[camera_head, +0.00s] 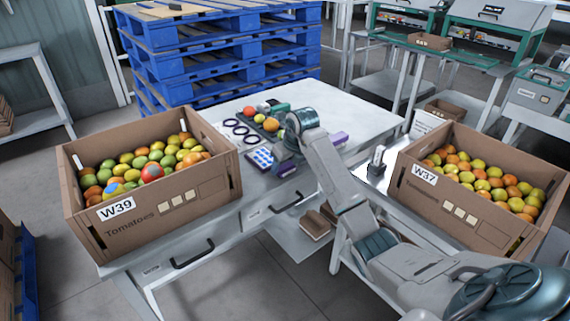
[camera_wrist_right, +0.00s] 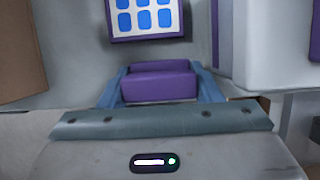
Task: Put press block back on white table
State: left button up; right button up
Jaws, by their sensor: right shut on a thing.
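The white table (camera_head: 365,118) stands in the middle of the head view. My right gripper (camera_head: 287,160) reaches over its front part from the right. In the right wrist view, the blue fingers of my right gripper (camera_wrist_right: 160,88) are shut on a purple block, the press block (camera_wrist_right: 158,82). In the head view the press block (camera_head: 286,169) shows just below the gripper, near the table's front edge. I cannot tell whether it touches the table. My left gripper is not in view.
A panel with blue squares (camera_head: 261,157) lies beside the gripper, with dark rings (camera_head: 240,130) and loose tomatoes (camera_head: 270,124) behind. Another purple item (camera_head: 338,139) is to the right. Tomato crates W39 (camera_head: 165,210) and W37 (camera_head: 460,205) flank the workspace. The table's back right is clear.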

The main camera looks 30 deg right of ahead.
jog(key=shift+f, duration=0.4)
jog(key=o, duration=0.9)
jog(key=c, duration=0.3)
jog(key=shift+r, duration=0.15)
notch_tip(320, 180, up, 7)
jog(key=p, duration=0.5)
dwell(0.5)
